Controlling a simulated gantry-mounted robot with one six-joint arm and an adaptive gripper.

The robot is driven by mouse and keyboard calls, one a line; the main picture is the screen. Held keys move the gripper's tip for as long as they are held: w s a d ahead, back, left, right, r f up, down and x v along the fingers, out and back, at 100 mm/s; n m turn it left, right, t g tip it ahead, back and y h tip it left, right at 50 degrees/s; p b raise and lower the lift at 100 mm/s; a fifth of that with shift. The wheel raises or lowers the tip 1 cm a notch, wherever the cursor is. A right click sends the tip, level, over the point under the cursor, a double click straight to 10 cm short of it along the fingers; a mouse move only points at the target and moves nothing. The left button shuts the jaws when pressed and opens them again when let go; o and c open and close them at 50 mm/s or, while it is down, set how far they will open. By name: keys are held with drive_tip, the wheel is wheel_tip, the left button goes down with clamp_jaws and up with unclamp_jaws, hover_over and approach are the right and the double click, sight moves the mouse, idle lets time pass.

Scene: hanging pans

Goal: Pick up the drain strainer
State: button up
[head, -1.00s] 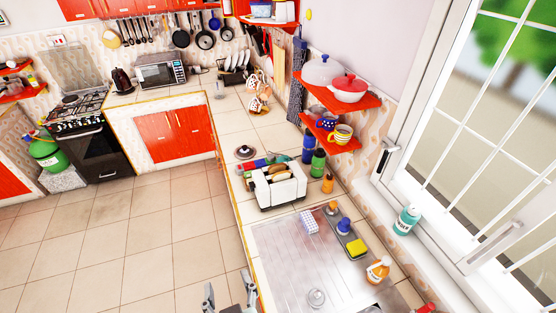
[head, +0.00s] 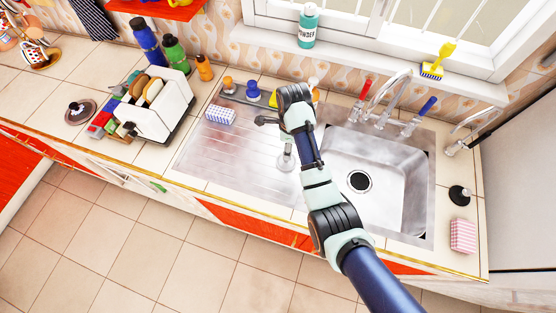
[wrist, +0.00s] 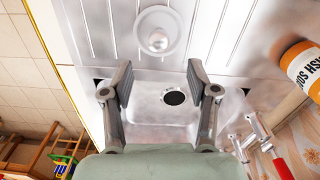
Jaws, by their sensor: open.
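The drain strainer (head: 286,160), a small round metallic disc with a knob, lies on the ribbed drainboard (head: 215,150) left of the sink bowl. In the wrist view the strainer (wrist: 159,30) is at the top centre, beyond my fingertips and apart from them. My gripper (wrist: 156,80) is open and empty, its two fingers spread above the sink unit. In the head view my arm reaches over the sink unit, and its wrist is behind and above the strainer. The fingers are hard to make out there.
The sink bowl (head: 340,200) with its dark drain hole (head: 359,181) is right of the strainer. Taps (head: 382,105) stand behind it. A toaster (head: 155,108) and a checked sponge (head: 220,115) stand left.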

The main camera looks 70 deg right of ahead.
drive_tip(key=shift+s+d+f, duration=0.1)
drive_tip(key=shift+f, duration=0.85)
drive_tip(key=f, duration=0.2)
drive_tip(key=f+b, duration=0.1)
drive_tip(key=f, duration=0.3)
drive_tip(key=shift+w+a, duration=0.2)
drive_tip(key=shift+a, duration=0.05)
drive_tip(key=shift+r, duration=0.1)
clamp_jaws()
